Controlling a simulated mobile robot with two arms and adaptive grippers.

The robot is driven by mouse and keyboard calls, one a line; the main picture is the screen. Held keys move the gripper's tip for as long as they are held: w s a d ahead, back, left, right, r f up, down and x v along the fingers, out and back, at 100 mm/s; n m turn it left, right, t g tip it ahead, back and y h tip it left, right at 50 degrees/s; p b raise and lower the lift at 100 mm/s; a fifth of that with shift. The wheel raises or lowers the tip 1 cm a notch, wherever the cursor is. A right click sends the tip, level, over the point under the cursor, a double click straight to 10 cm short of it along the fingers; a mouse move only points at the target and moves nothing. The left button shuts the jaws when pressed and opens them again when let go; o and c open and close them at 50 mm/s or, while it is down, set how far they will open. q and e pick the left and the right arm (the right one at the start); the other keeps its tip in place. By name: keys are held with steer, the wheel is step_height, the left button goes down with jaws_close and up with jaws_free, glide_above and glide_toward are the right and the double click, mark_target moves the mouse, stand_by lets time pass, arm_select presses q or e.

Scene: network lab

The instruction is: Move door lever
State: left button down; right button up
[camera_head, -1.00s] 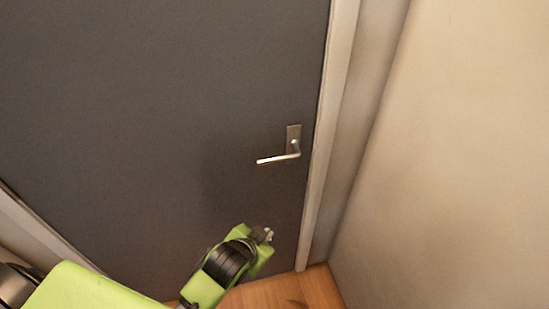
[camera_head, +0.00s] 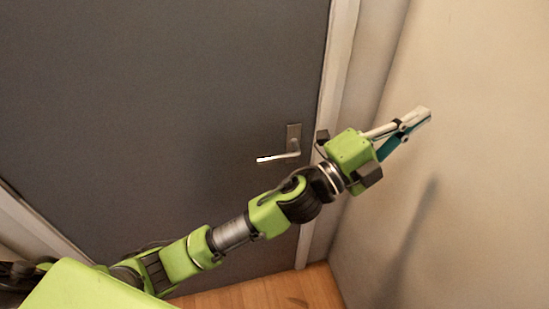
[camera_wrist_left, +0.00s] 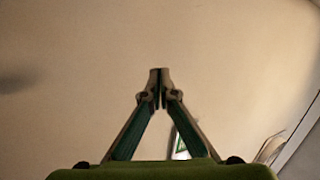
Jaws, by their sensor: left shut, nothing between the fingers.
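The silver door lever (camera_head: 279,156) sticks out to the left from its plate (camera_head: 294,134) on the dark grey door (camera_head: 150,110). The lever lies nearly level, its free end slightly lower in the picture. My left gripper (camera_head: 424,113) is to the right of the lever and apart from it, in front of the beige wall. Its fingertips meet, also in the left wrist view (camera_wrist_left: 159,72), with nothing between them. My left forearm passes just below and right of the lever and does not hide it. My right gripper is in neither view.
The door is closed in its light frame (camera_head: 334,70). The beige wall (camera_head: 480,200) stands close on the right, with the arm's shadow on it. Wooden floor (camera_head: 300,292) shows at the bottom. The door face left of the lever is clear.

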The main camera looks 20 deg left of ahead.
arm_select(q)
steer(key=s+d+f+m+g+h, duration=0.35)
steer(key=s+d+m+g, duration=0.6)
steer(key=m+g, duration=0.75)
steer(key=w+a+f+m+g+y, duration=0.1)
steer(key=a+f+m+y, duration=0.2)
steer(key=f+m+y, duration=0.5)
steer(key=w+a+f+m+y, duration=0.1)
steer(key=w+a+f+y, duration=0.2)
steer(key=a, duration=0.4)
steer(key=w+a+f+m+y, duration=0.1)
steer(key=w+a+f+y, duration=0.25)
steer(key=a, duration=0.35)
steer(key=w+a+r+y, duration=0.1)
steer(key=w+a+y, duration=0.1)
steer(key=a, duration=0.4)
steer(key=w+a+r+t+y, duration=0.1)
steer(key=w+a+r+y, duration=0.1)
steer(key=a, duration=0.4)
steer(key=w+a+r+n+y, duration=0.1)
steer(key=w+a+r+y, duration=0.1)
steer(key=a, duration=0.5)
steer(key=shift+r+t, duration=0.1)
steer(key=shift+t, duration=0.3)
